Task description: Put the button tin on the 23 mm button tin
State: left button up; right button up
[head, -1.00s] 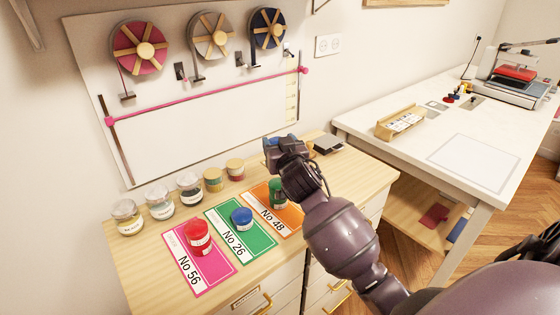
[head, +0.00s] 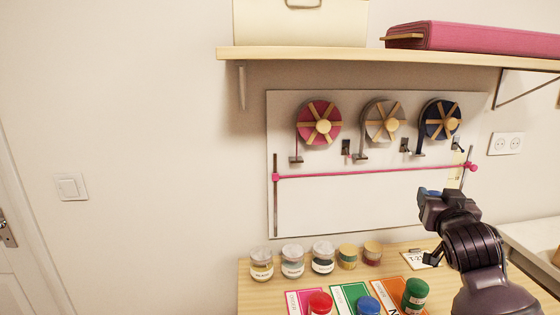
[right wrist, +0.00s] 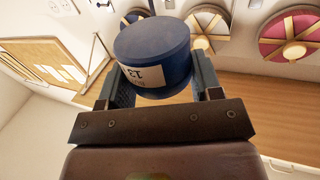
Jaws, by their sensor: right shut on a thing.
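My right gripper (right wrist: 155,92) is shut on a dark blue button tin (right wrist: 153,48) with a white label that seems to read 13. In the head view the gripper (head: 436,198) holds the tin (head: 428,191) above the back right of the wooden counter (head: 250,290). Below stand a red tin (head: 320,302), a blue tin (head: 368,305) and a green tin (head: 415,291), on or beside coloured cards. Their labels are too small to read, so I cannot tell which is the 23 mm tin. My left gripper is not in view.
A shelf (head: 400,54) hangs above. A small label card (head: 419,259) lies near the gripper.

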jog(key=s+a+f+n+y, duration=0.1)
jog(key=s+a+f+y, duration=0.1)
jog(key=s+a+f, duration=0.4)
jog(key=s+a+f+n+y, duration=0.2)
jog(key=s+a+f, duration=0.4)
jog(key=a+f, duration=0.3)
notch_tip(320, 180, down, 3)
jog(key=shift+s+a+r+t+y, duration=0.15)
jog(key=shift+a+t+y, duration=0.15)
jog(key=shift+a, duration=0.05)
jog(key=shift+r, duration=0.1)
